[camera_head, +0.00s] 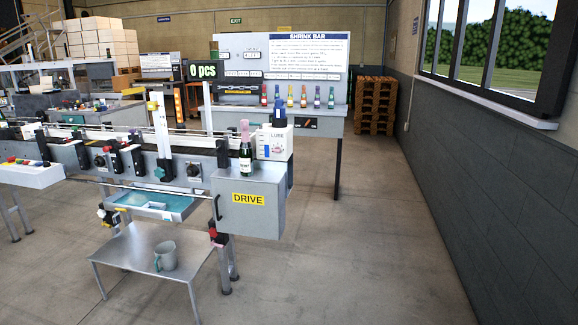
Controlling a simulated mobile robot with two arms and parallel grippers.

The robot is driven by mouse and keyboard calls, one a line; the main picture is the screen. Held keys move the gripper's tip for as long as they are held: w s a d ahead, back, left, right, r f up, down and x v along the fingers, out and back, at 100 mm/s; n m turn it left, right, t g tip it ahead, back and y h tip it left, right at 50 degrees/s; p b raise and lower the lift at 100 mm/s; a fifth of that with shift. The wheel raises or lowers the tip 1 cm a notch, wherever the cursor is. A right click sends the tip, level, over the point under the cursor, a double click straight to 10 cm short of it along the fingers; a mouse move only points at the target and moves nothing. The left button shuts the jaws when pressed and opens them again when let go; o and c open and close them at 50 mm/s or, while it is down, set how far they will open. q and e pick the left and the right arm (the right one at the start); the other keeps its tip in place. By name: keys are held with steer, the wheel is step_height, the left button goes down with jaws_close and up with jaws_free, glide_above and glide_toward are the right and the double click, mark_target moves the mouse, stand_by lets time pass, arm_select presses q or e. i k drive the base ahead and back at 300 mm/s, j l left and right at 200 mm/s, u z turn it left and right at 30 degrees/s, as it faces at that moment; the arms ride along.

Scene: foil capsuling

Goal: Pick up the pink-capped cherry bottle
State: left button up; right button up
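A dark bottle (245,158) with a pink cap and a pale label stands upright at the right end of the conveyor, by the grey drive box. Its label is too small to read. Several small bottles with differently coloured caps stand in a row on the back shelf of the shrink bar station (339,110); one there looks pinkish-purple. Neither of my grippers shows in the head view.
A white lube container (273,143) with a blue top stands just right of the bottle. The drive box (252,208) is below it. A low metal table (125,262) with a grey mug (166,256) stands in front. The floor to the right is clear up to the grey wall.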

mark_target(247, 158)
steer(key=i+j, duration=0.2)
steer(key=j, duration=0.15)
steer(key=i+j+u, duration=0.15)
steer(key=j, duration=0.2)
steer(key=i+j, duration=0.1)
steer(key=i, duration=0.25)
steer(key=i+j+z, duration=0.15)
steer(key=i, duration=0.2)
steer(key=i+j, duration=0.15)
steer(key=i, duration=0.25)
steer(key=l+z, duration=0.05)
